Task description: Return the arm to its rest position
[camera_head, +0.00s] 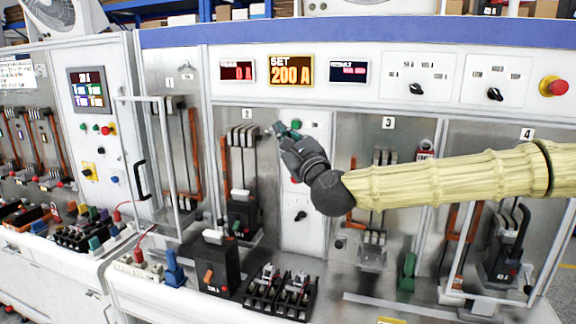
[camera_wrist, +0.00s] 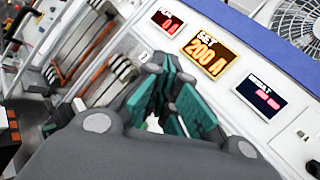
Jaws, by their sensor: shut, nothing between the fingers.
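My arm reaches in from the right in a pale ribbed sleeve (camera_head: 450,174). My gripper (camera_head: 280,130) is at its end, in front of the narrow button panel (camera_head: 303,225) between bays 2 and 3. In the wrist view my gripper (camera_wrist: 164,62) shows its teal-padded fingers meeting at the tips, holding nothing. A green button (camera_head: 296,124) shows just beside the fingertips. I cannot tell whether they touch it. The gripper and arm hide part of this panel and of bay 3.
The displays (camera_head: 291,70) read 0 A and SET 200 A; the result display is unclear. A red emergency button (camera_head: 553,86) is at the upper right. Open clear doors with metal frames (camera_head: 163,165) stick out at left. Breakers and a black box (camera_head: 218,262) stand along the front ledge.

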